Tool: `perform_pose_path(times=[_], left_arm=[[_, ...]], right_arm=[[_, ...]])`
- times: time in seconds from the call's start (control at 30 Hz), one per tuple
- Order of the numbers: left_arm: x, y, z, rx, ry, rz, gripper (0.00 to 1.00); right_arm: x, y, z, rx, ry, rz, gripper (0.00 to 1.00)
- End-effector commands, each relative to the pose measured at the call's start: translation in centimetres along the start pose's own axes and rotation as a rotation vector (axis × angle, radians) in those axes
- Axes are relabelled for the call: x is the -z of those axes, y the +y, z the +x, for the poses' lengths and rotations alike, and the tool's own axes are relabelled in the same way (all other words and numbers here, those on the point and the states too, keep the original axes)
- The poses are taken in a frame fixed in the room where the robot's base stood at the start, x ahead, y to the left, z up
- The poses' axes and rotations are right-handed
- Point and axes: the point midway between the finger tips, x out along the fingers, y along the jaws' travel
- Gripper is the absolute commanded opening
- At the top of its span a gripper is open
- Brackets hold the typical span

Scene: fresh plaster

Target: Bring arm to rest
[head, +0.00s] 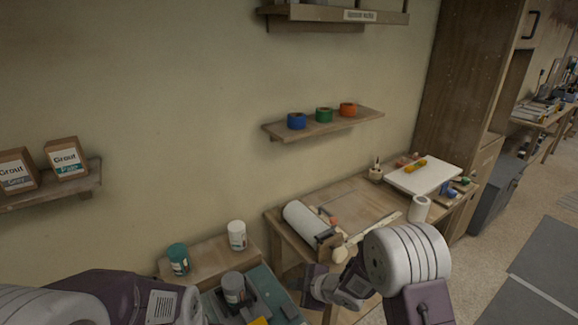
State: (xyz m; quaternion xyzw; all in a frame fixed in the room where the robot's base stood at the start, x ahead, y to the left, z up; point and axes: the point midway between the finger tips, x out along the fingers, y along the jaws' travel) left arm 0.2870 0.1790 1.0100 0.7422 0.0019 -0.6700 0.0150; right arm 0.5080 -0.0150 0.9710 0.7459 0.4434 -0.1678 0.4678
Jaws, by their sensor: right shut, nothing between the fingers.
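My right arm comes in from the lower right and bends back to the left. Its gripper (309,287) is shut and empty, in front of the workbench's (283,233) near left corner and to the right of a grey-green toolbox. The fingertips are small and dark here. Parts of my left arm show along the lower left edge, but its gripper is not in view.
The toolbox (262,280) holds a grey-lidded jar (234,288). A teal jar (178,259) and a white jar (237,235) stand behind it. The bench bears a paper roll (307,222) and white board (424,176). A wall shelf (330,126) holds tape rolls.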

Motion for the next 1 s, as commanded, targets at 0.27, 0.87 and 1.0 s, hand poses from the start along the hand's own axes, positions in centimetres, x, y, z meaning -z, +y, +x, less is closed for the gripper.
perform_pose_path(times=[0.27, 0.87, 1.0], left_arm=[[0.0, 0.0, 0.0, 0.000, 0.000, 0.000, 0.36], [0.0, 0.0, 0.0, 0.000, 0.000, 0.000, 0.36], [0.0, 0.0, 0.0, 0.000, 0.000, 0.000, 0.36]], right_arm=[[-5.7, 5.2, -15.0, -0.257, -0.337, 0.525, 0.00], [-8.2, -13.3, -23.0, -0.033, -0.840, 1.490, 0.00], [-8.2, -13.3, -22.9, -0.033, -0.839, 1.488, 0.00]])
